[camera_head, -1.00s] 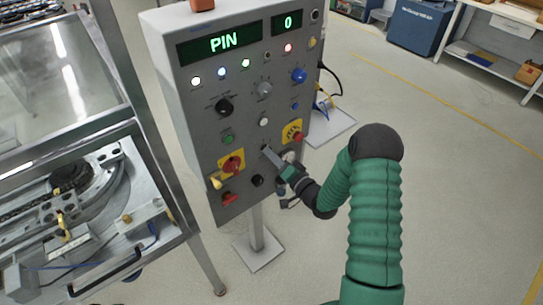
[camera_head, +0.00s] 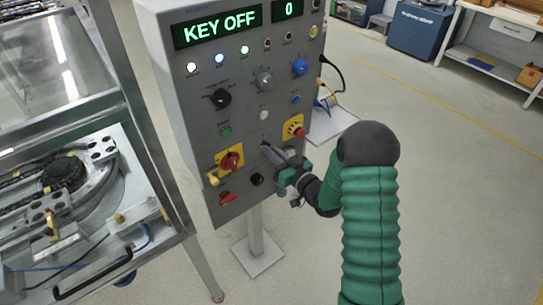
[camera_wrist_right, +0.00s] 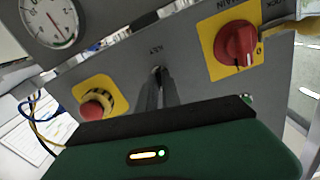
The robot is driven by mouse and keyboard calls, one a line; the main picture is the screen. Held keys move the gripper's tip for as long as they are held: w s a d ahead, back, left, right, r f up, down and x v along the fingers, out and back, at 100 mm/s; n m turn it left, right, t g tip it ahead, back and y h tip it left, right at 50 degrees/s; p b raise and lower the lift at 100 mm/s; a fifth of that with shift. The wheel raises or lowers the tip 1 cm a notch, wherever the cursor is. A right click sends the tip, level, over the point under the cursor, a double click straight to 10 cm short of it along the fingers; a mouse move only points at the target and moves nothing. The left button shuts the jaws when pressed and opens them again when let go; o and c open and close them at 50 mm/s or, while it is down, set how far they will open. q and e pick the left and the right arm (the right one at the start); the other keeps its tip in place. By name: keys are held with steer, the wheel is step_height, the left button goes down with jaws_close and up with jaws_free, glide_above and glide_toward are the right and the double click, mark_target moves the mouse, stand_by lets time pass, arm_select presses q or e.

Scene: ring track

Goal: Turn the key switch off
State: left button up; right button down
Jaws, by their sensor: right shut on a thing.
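The grey control panel (camera_head: 240,120) stands on a post, and its left display (camera_head: 218,25) reads "KEY OFF". The key switch (camera_wrist_right: 157,70) sits in the panel under a "KEY" label in the right wrist view. My right gripper (camera_head: 267,147) reaches in from the lower right, its fingers at the key switch. The fingers are close together and shut on the key, which they mostly hide. The key's exact angle is hard to make out. My left gripper is not in view.
A red rotary switch on a yellow plate (camera_head: 231,161) is left of my fingers. A red emergency button (camera_head: 296,129) is close on the right. A black knob (camera_head: 257,179) is just below. A metal-framed machine (camera_head: 75,190) stands at the left. Floor on the right is clear.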

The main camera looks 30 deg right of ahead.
steer(key=shift+s+f+n+b, duration=0.1)
steer(key=shift+f+n+b, duration=0.2)
steer(key=shift+n+b, duration=0.55)
steer(key=shift+n, duration=0.25)
steer(key=c, duration=1.5)
jaws_free()
steer(key=shift+r, duration=0.15)
steer(key=shift+c, duration=0.2)
steer(key=s+d, duration=0.1)
steer(key=s, duration=1.5)
steer(key=shift+s+d+p, duration=0.3)
steer(key=shift+s, duration=0.05)
